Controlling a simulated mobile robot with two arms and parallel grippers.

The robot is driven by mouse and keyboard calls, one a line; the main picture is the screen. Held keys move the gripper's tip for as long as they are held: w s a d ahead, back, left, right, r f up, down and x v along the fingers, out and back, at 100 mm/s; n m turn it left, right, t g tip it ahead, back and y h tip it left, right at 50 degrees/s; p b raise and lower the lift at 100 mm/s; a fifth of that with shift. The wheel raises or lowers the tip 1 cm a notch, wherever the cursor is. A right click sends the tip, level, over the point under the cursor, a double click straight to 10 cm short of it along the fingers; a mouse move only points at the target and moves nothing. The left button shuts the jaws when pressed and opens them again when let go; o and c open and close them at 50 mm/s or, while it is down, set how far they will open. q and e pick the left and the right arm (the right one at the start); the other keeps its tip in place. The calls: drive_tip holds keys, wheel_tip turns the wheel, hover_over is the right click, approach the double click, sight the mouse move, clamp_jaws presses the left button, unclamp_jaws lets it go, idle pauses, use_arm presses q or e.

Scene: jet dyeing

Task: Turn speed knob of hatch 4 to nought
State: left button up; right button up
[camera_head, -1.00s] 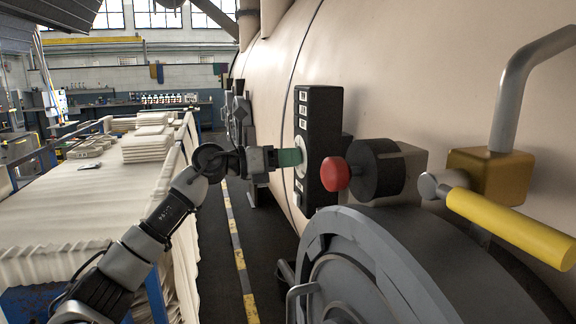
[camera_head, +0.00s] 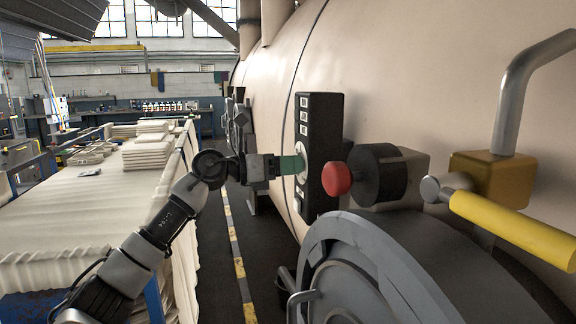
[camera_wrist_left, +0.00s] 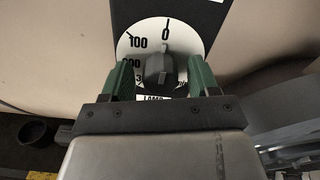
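The speed knob (camera_wrist_left: 160,67) is a small dark grey knob on a white round dial (camera_wrist_left: 135,45) marked 0, 100 and higher numbers. Its upper end appears to point up, close to the 0 mark. The dial is on a black control panel (camera_head: 320,122) on the tank's side. My left gripper (camera_head: 301,163) is at the panel. In the left wrist view its green fingers (camera_wrist_left: 161,78) stand on either side of the knob, with a visible gap on each side. The lower dial is partly hidden by the gripper. My right gripper is out of view.
A red knob (camera_head: 337,179) on a black cylinder sticks out just right of the panel. A round grey hatch (camera_head: 365,265) and a yellow-handled lever (camera_head: 512,222) are nearer. A fabric-covered table (camera_head: 75,215) stands left, with a dark floor aisle (camera_head: 250,245) between.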

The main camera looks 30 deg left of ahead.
use_arm(q)
drive_tip(key=b+v, duration=0.4)
drive_tip(key=v, duration=0.6)
drive_tip(key=shift+s+a+b, duration=0.25)
drive_tip(key=shift+a+b, duration=0.1)
drive_tip(key=shift+b, duration=0.05)
